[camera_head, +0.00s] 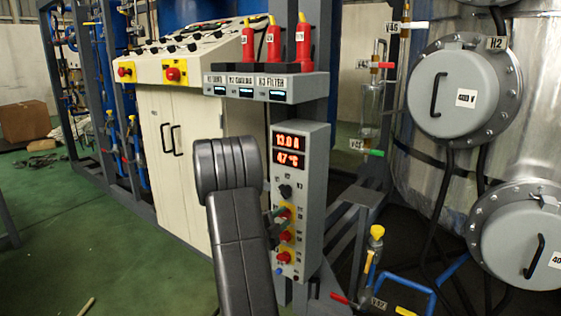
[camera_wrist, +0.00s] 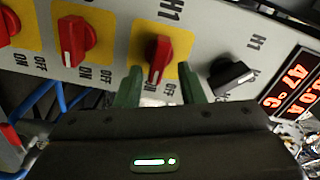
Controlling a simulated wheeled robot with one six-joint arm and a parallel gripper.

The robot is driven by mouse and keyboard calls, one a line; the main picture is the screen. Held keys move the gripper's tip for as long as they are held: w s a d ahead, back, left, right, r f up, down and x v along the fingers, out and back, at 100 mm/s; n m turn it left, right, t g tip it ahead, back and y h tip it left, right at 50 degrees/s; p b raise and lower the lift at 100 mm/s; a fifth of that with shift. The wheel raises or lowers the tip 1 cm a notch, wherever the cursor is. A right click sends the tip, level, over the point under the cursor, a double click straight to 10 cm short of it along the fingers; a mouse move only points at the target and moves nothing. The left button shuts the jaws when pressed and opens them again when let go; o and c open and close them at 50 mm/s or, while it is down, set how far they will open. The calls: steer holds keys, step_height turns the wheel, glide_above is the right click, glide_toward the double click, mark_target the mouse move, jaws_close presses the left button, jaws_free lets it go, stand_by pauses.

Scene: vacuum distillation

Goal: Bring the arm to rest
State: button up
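My arm (camera_head: 240,240) stands in front of the grey control box (camera_head: 312,200), which has a red display reading about 13.0 A and 47 °C. My gripper (camera_head: 277,213) is partly hidden by the arm and is close to the upper red knob (camera_head: 285,213). In the wrist view my gripper (camera_wrist: 161,82) has its two green fingers apart, one on each side of the lower end of the red H1 knob (camera_wrist: 159,60) on its yellow plate. Gaps show between the fingers and the knob.
A black knob (camera_wrist: 230,75) and another red knob (camera_wrist: 77,42) flank it. Above the box is a shelf (camera_head: 265,88) with red bottles (camera_head: 273,42). A cream console (camera_head: 175,130) stands left, a metal tank (camera_head: 520,130) right. Green floor (camera_head: 90,240) is open at left.

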steer(key=shift+a+r+n+p, duration=0.1)
steer(key=shift+r+n+p, duration=0.1)
steer(key=shift+n+p, duration=1)
steer(key=shift+r+n+p, duration=0.15)
steer(key=shift+n+p, duration=0.65)
steer(key=shift+p, duration=0.8)
steer(key=shift+w+n+p, duration=0.1)
steer(key=shift+n+p, duration=0.4)
steer(key=shift+p, duration=0.15)
steer(key=shift+f, duration=0.1)
